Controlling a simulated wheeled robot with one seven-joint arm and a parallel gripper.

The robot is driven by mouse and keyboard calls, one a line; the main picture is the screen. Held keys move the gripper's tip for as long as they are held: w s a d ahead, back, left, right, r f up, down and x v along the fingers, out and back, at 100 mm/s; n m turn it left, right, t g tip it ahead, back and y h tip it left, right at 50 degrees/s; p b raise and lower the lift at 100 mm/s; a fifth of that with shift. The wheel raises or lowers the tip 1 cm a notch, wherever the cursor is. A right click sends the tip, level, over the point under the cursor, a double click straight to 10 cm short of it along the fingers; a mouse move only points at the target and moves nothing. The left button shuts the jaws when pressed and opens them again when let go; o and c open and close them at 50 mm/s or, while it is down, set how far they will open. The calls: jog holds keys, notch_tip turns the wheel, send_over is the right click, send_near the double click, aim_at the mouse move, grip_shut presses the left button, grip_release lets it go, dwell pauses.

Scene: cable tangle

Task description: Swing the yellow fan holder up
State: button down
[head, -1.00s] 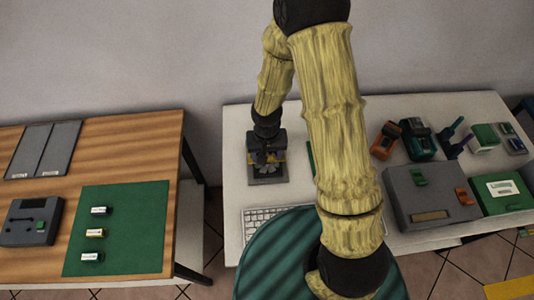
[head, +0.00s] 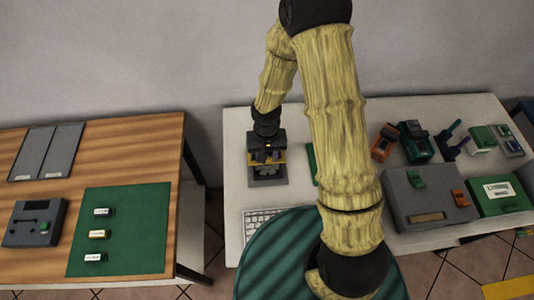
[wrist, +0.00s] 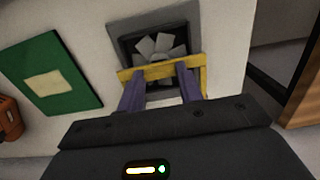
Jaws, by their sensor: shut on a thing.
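The yellow fan holder (wrist: 161,71) shows in the wrist view as a yellow frame with a crossbar, in front of a dark square housing (wrist: 127,34) with a grey fan (wrist: 161,47) in it. My gripper (wrist: 161,83) has its two purple fingers at the crossbar, shut on the holder. In the head view, the gripper (head: 267,156) is at the fan unit's grey base (head: 268,181), and a bit of the yellow holder (head: 282,156) shows beside it. The gripper and arm hide much of the unit there.
The fan unit stands on a white table, with a keyboard (head: 262,222) in front. A grey box (head: 430,197), a green box (head: 503,194) and several tools lie to the right. A wooden table (head: 100,140) with a green mat (head: 122,228) stands at the left, across a gap.

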jog(key=p, duration=0.1)
jog(key=r+g+p, duration=0.1)
jog(key=p, duration=0.1)
jog(key=shift+w+r, duration=0.25)
jog(key=shift+w, duration=0.05)
jog(key=g+p, duration=0.1)
jog(key=w+g+p, duration=0.1)
jog(key=p, duration=0.1)
jog(key=shift+r, duration=0.4)
jog(key=g, duration=0.1)
jog(key=w+g+p, duration=0.1)
jog(key=shift+w+a+r+g, duration=0.1)
jog(key=shift+w+r+g, duration=0.15)
jog(key=shift+r+g, duration=0.15)
jog(key=shift+w+r, duration=0.2)
jog(key=w+b, duration=0.4)
jog(key=w, duration=0.3)
jog(key=c, duration=1.6)
grip_release()
jog(key=shift+w, duration=0.15)
jog(key=o, duration=0.7)
jog(key=shift+s+r, duration=0.2)
jog(key=shift+w, duration=0.1)
